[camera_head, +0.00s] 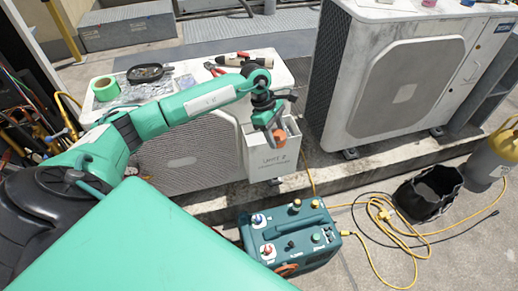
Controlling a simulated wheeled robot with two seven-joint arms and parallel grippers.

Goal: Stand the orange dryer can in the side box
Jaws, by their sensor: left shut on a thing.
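The side box (272,166) is a white, open-topped box with handwriting on its front, at the right end of the near white condenser. My left gripper (274,127) points down at the box's opening and is shut on the orange dryer can (280,136). Only a small orange part of the can shows, at the box's mouth. The gripper and the front wall of the box hide the rest. I cannot tell whether the can touches the box floor. My right gripper is not in view.
The near condenser's top (190,75) holds green tape (105,88), a black pan-like item (146,73) and hand tools. A larger condenser (398,80) stands right of the box. A teal machine (290,238), yellow hose (385,218), black bucket (428,192) and cylinder (492,158) are on the ground.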

